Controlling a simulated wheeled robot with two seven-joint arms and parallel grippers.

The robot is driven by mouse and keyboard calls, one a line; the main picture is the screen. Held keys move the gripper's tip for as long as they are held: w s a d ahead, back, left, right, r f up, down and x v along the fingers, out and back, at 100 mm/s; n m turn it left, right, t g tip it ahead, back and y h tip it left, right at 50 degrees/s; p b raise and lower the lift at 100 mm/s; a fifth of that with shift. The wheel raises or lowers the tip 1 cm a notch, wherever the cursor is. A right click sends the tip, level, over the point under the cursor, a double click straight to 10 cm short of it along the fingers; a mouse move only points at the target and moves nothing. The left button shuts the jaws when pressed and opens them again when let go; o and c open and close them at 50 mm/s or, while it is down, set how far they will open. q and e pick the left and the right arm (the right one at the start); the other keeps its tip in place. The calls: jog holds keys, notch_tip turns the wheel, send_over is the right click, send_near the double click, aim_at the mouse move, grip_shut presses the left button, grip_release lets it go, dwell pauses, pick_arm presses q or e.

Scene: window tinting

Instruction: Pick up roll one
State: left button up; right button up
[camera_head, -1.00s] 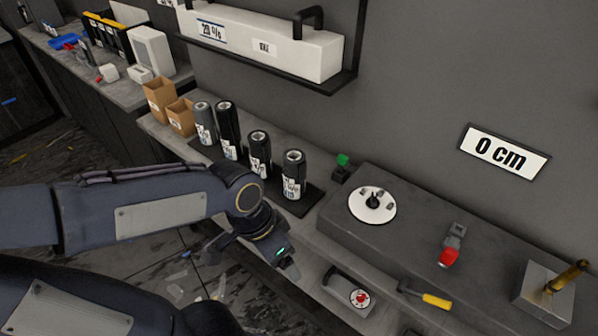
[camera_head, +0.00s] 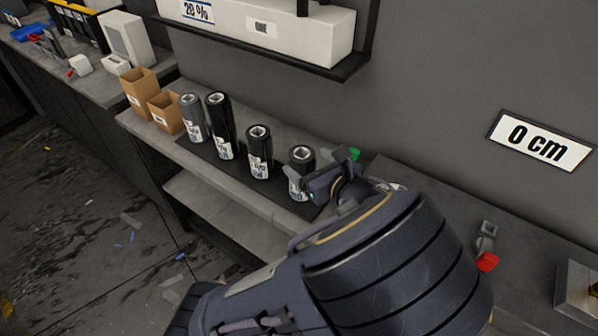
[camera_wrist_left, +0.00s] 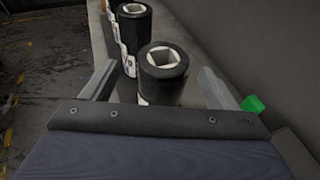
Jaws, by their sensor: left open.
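Several dark film rolls with white labels stand upright in a row on a black mat (camera_head: 232,170) on the bench. From left to right they are a grey roll (camera_head: 192,117), a tall black roll (camera_head: 219,126), a black roll (camera_head: 259,152) and the rightmost black roll (camera_head: 302,160). None shows a readable name. My left gripper (camera_head: 325,175) is open at the rightmost roll. In the left wrist view that roll (camera_wrist_left: 163,68) stands between the spread fingers of the gripper (camera_wrist_left: 158,84), slightly ahead, with gaps on both sides. Its lower part is hidden by the gripper body. My right gripper is out of view.
The neighbouring black roll (camera_wrist_left: 133,38) stands close behind on the left. A green piece (camera_wrist_left: 253,104) is just right of the right finger. Cardboard boxes (camera_head: 165,112) stand left of the rolls. A wall shelf (camera_head: 345,68) hangs above. My arm covers much of the right bench.

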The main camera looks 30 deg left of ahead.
aim_at(298, 152)
pick_arm(q)
jog(key=x, duration=0.6)
jog(key=shift+w+a+r, duration=0.1)
jog(key=shift+w+r, duration=0.1)
jog(key=c, duration=1.6)
